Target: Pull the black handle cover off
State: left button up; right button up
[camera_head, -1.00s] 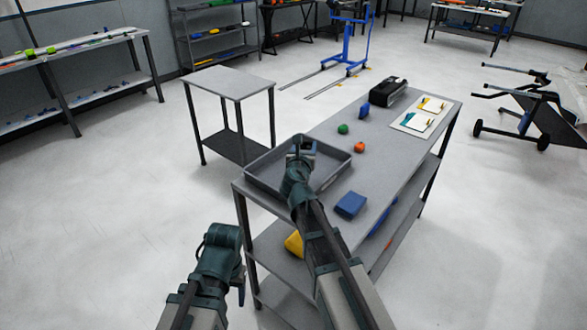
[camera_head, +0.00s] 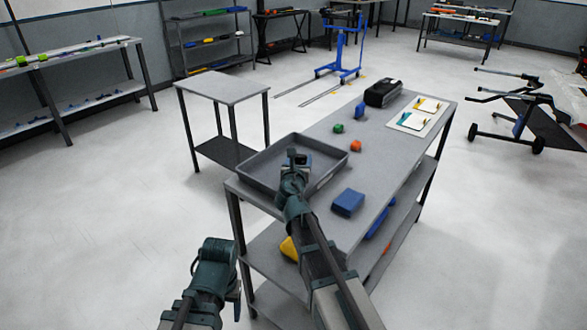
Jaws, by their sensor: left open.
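I cannot make out a black handle cover for certain. A black box-like object (camera_head: 383,93) stands at the far end of the grey workbench (camera_head: 374,185); I cannot tell what it is. My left gripper (camera_head: 237,292) hangs low at the near left, beside the workbench's near end, its jaws mostly hidden by the wrist. It is open, and I see nothing in it. My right gripper (camera_head: 298,157) is over the grey tray (camera_head: 322,180) at the workbench's near end. Its fingers are too small to tell whether they are open or shut.
On the workbench are a blue block (camera_head: 348,202), an orange piece (camera_head: 356,146), a green piece (camera_head: 338,128) and a white board (camera_head: 418,113). A small grey table (camera_head: 222,87) stands behind left. A blue lift trolley (camera_head: 340,50) is at the back. Open floor lies left.

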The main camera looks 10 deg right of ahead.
jog(key=o, duration=0.4)
jog(key=shift+c, duration=0.2)
pick_arm(q)
jog(key=shift+r, duration=0.1)
